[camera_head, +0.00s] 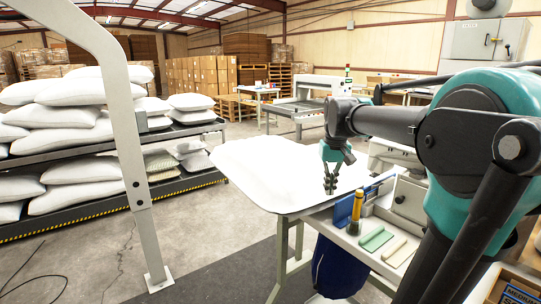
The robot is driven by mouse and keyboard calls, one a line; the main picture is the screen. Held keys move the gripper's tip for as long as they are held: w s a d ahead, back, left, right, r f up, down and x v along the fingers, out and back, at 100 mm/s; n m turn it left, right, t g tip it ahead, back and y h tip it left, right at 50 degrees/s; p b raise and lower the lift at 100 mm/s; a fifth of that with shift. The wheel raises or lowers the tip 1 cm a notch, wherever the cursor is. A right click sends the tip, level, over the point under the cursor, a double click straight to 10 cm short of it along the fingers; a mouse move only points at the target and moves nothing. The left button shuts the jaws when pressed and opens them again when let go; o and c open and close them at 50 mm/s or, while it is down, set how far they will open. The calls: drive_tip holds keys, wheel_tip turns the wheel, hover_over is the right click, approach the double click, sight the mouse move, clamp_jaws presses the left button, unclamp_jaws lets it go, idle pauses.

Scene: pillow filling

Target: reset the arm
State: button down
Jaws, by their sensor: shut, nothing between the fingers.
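My gripper (331,184) is dark with a teal body. It hangs with its fingers pointing down, in front of the right part of a white pillow (270,170). The fingers look close together, with nothing visible between them. The pillow lies on a light table (283,207) and covers most of its top. I cannot tell whether the fingertips touch the pillow. My arm reaches in from the right side of the view.
Right of the pillow are a blue holder, a yellow-orange bottle (355,214), a green item (376,239) and a cream item (398,252). A grey post (140,170) stands at left, before racks of white pillows (75,125). Open floor lies between racks and table.

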drive_tip(key=s+f+t, duration=0.1)
drive_tip(key=s+f, duration=0.7)
drive_tip(key=f, duration=0.4)
drive_tip(key=s+f+t, duration=0.2)
drive_tip(key=s+f, duration=0.6)
drive_tip(key=f, duration=0.4)
drive_tip(key=shift+s+d+m, duration=0.3)
drive_tip(key=shift+m, duration=0.1)
